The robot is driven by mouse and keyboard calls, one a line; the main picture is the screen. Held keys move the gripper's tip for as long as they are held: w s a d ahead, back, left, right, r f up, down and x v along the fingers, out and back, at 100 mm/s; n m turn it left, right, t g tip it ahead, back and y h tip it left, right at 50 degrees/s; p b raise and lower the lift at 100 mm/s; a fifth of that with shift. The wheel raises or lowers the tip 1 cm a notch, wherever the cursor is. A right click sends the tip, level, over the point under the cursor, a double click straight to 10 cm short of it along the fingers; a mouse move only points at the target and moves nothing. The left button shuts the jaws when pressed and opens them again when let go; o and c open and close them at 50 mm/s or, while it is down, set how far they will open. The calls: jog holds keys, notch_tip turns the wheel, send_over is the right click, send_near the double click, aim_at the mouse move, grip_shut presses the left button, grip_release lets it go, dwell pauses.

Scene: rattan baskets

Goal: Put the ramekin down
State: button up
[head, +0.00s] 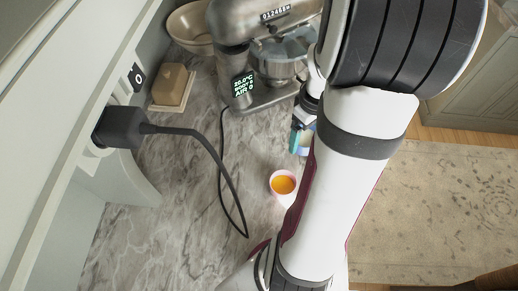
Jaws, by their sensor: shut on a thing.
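My gripper (300,126) is in the head view at the centre, just left of my arm's white link, pointing down over the grey marble counter (185,215). It is shut on a small pale thing with a teal side, which I take to be the ramekin (305,145). My arm hides its right part. I cannot tell whether its base touches the counter.
A small pinkish cup (273,187) with orange contents stands on the counter below the gripper. A metal stand mixer (240,60) stands behind. A black cable (221,160) crosses the counter. A butter dish (171,85) and a bowl (188,27) are further left.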

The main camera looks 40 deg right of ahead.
send_over(260, 153)
notch_tip(260, 153, down, 8)
jog(key=shift+a+r, duration=0.1)
jog(key=shift+r, duration=0.15)
jog(key=shift+f, duration=1.95)
jog(key=o, duration=1.3)
jog(key=shift+f, duration=0.1)
jog(key=shift+c, duration=0.2)
notch_tip(260, 153, up, 12)
jog(key=s+a+r+m+y, duration=0.1)
jog(key=s+a+r, duration=0.3)
jog(key=s+a, duration=0.4)
jog(key=s+a+r+m, duration=0.4)
jog(key=s+a, duration=0.3)
jog(key=a, duration=0.5)
jog(key=shift+s+a+r+y, duration=0.35)
jog(key=shift+r+y, duration=0.05)
jog(key=shift+r, duration=0.05)
